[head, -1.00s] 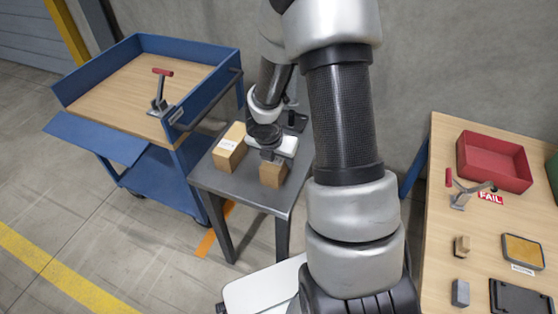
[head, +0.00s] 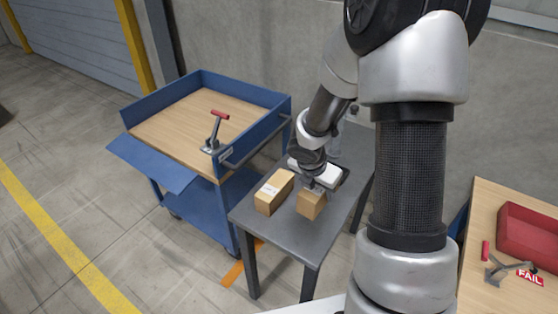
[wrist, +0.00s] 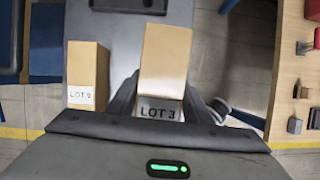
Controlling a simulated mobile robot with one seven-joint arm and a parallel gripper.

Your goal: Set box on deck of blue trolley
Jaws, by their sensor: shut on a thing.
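The blue trolley (head: 182,176) stands left of the grey table, its wood-coloured deck (head: 170,133) edged by blue walls, with a flap hanging at the front left. My gripper (head: 318,188) is over the grey table, shut on a cardboard box (head: 311,206). The wrist view shows this box (wrist: 165,60) between the fingers, labelled LOT 3. I cannot tell whether it touches the tabletop. A second cardboard box (head: 273,192) stands close to its left on the table; its label in the wrist view (wrist: 83,97) starts with LOT, the digit unclear.
A toggle clamp with a red handle (head: 218,122) stands at the deck's right edge; most of the deck is bare. The grey table (head: 280,240) is beside the trolley. At right, a wooden bench (head: 484,203) bears a red bin (head: 530,236) and a FAIL label.

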